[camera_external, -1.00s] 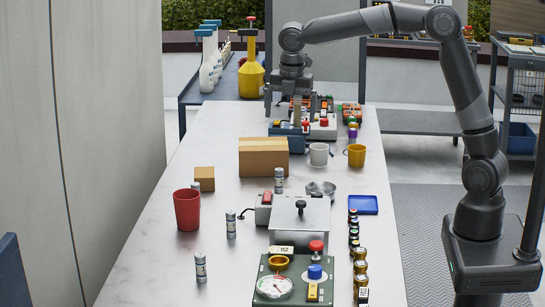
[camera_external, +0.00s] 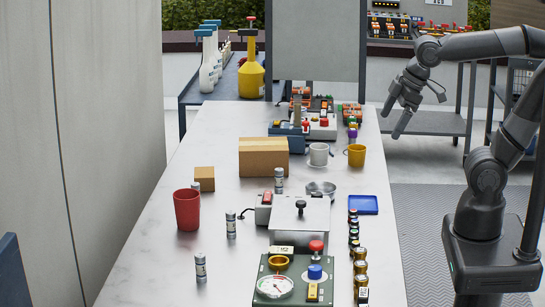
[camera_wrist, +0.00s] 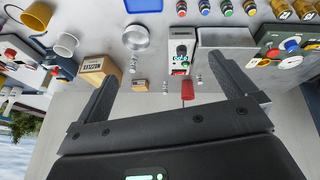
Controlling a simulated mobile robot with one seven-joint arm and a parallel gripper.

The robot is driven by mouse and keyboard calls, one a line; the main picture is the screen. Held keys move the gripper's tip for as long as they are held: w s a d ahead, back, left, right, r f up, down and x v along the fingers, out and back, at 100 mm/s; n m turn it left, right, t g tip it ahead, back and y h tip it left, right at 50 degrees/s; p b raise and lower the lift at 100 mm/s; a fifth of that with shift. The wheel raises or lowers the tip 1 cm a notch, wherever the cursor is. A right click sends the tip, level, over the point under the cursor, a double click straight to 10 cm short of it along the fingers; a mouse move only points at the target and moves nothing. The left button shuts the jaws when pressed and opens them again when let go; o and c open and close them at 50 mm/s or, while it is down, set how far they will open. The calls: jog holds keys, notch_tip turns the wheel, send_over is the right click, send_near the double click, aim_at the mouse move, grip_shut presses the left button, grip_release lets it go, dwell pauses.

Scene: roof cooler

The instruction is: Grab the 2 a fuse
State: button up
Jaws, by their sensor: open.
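Several small grey cylinders with dark bands, which look like fuses, stand upright on the table. One (camera_external: 279,180) is by the cardboard box, one (camera_external: 231,224) is right of the red cup, and one (camera_external: 201,267) is nearer the front. Their ratings are too small to read, so I cannot tell which is the 2 A fuse. Small cylinders also show in the wrist view (camera_wrist: 199,78), far off between my fingers. My gripper (camera_external: 394,121) is open and empty, pointing down-left just beyond the table's right edge, away from the cylinders.
A red cup (camera_external: 187,210), a cardboard box (camera_external: 263,158) and a small box (camera_external: 204,179) stand among the cylinders. Bare table (camera_external: 150,255) lies at front left.

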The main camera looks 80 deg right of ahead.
jog(key=s, duration=0.1)
jog(key=s+f+m, duration=0.2)
jog(key=shift+s+a+f+t+y, duration=0.1)
jog(key=shift+s+a+t+y, duration=0.2)
jog(key=shift+s+y, duration=0.1)
jog(key=c, duration=1.1)
jog(key=shift+w, duration=0.1)
